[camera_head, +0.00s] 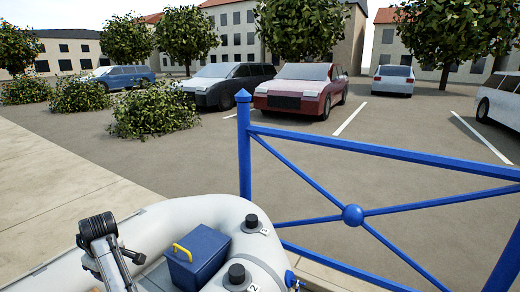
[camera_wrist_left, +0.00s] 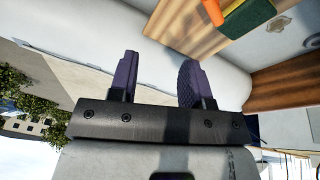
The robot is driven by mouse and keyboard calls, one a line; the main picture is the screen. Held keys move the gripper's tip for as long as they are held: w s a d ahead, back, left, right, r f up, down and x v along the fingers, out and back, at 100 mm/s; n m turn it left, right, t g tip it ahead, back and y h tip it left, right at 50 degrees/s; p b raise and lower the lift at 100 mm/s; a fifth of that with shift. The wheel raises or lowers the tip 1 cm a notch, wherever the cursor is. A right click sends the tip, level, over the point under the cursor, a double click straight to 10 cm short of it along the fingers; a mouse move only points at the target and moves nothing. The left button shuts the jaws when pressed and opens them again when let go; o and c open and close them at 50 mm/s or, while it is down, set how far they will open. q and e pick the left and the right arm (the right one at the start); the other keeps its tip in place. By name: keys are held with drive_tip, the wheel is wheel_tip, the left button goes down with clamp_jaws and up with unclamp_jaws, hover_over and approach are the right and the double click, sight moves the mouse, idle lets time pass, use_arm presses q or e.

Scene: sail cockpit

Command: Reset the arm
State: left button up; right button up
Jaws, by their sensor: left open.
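My left gripper (camera_wrist_left: 159,62) shows in the left wrist view with its two dark purple fingers apart and nothing between them. Behind the fingers is the pale inflatable tube of a boat. In the head view my left arm stands at the lower left over the grey inflatable boat (camera_head: 172,219); I cannot make out its fingers there. My right gripper is not in view.
A blue box (camera_head: 205,250) with a yellow handle sits in the boat, near two black valve caps (camera_head: 252,221) (camera_head: 237,272). A blue railing (camera_head: 245,150) stands to the right. The wrist view shows wooden planks (camera_wrist_left: 171,28) and a green object (camera_wrist_left: 246,16) with an orange part.

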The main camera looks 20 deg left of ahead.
use_arm(q)
drive_tip(key=w+d+r+m+t+y+p, duration=0.1)
drive_tip(key=d+r+m+t+y, duration=0.2)
drive_tip(key=r, duration=0.6)
drive_tip(key=d+r+m+t, duration=0.1)
drive_tip(key=r+m+t, duration=0.35)
drive_tip(key=r, duration=0.45)
drive_tip(key=s+d+m+t+h+p, duration=0.25)
drive_tip(key=d+m+t+p, duration=0.35)
drive_tip(key=d, duration=0.9)
drive_tip(key=s+d+f+m+g+h+p, duration=0.4)
drive_tip(key=s+d+f+m+g+p, duration=0.15)
drive_tip(key=s+d+f, duration=0.75)
drive_tip(key=s+d+f+m+g+p, duration=0.1)
drive_tip(key=s+f+g+p, duration=0.3)
drive_tip(key=s, duration=0.6)
drive_tip(key=s+d+f+m+g+p, duration=0.1)
drive_tip(key=s+f+g, duration=0.1)
drive_tip(key=s+f, duration=0.55)
drive_tip(key=w+p+v, duration=0.3)
drive_tip(key=p+v, duration=0.9)
drive_tip(key=w+r+p+v, duration=0.1)
drive_tip(key=w+p+v, duration=0.1)
drive_tip(key=p+v, duration=1)
drive_tip(key=w+d+r+p+v, duration=0.1)
drive_tip(key=w+p+v, duration=0.2)
drive_tip(key=p+v, duration=1)
drive_tip(key=shift+r+t, duration=0.3)
drive_tip(key=shift+r, duration=0.4)
